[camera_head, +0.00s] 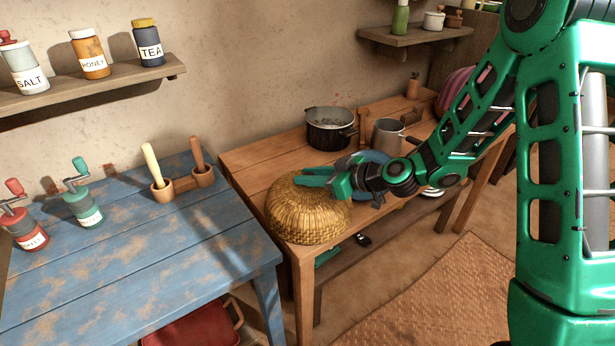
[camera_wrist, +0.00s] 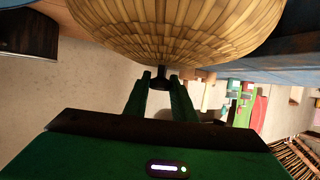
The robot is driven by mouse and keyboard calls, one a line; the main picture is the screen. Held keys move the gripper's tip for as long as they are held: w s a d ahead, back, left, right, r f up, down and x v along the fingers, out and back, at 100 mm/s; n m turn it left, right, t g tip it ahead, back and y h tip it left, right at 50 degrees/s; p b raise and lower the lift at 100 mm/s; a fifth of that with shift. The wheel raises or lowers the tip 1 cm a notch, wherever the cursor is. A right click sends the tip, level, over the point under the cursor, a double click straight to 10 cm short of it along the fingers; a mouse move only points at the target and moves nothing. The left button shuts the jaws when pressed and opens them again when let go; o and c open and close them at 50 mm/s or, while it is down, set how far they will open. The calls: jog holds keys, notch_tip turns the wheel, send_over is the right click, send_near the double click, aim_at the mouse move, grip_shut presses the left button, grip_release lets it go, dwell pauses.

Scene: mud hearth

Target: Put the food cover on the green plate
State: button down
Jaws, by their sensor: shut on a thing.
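The food cover (camera_head: 305,217) is a woven straw dome over the front left corner of the wooden table in the head view. In the wrist view, the food cover (camera_wrist: 180,25) fills the top, with a dark knob between my fingers. My gripper (camera_head: 312,176) reaches in from the right and is shut on this knob. The wrist view also shows my gripper (camera_wrist: 162,82). I cannot tell whether the cover touches the table or hangs just above it. I cannot make out the green plate; the cover may hide it.
The wooden table (camera_head: 262,155) also holds a dark pot (camera_head: 330,128), a metal mug (camera_head: 387,135) and a blue plate (camera_head: 376,158) partly behind my gripper. A blue table (camera_head: 150,255) stands close on the left, with grinders and a pestle holder (camera_head: 182,184).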

jog(key=c, duration=1.5)
grip_release()
jog(key=v, duration=1.2)
jog(key=s+d+f+m+g+h, duration=0.1)
jog(key=s+d+m+g+h, duration=0.2)
jog(key=s+d, duration=0.5)
jog(key=s+d+f+m+g+h, duration=0.1)
jog(key=s+d+m+h, duration=0.35)
jog(key=d, duration=0.75)
jog(key=s+d+r+m+g+h, duration=0.1)
jog(key=s+d+r+m, duration=0.1)
jog(key=s, duration=0.4)
jog(key=s+d+r+m+g+h, duration=0.1)
jog(key=s+d+m, duration=0.3)
jog(key=s, duration=0.1)
jog(key=s+d+r+m+g+h, duration=0.1)
jog(key=s+d+r+m, duration=0.1)
jog(key=s+d+m, duration=0.2)
jog(key=shift+s+d+r+g+h, duration=0.1)
jog(key=shift+s+r+g+h, duration=0.1)
jog(key=shift+s, duration=0.45)
jog(key=shift+s+r+g+h, duration=0.1)
jog(key=shift+s+g, duration=0.1)
jog(key=shift+s, duration=0.5)
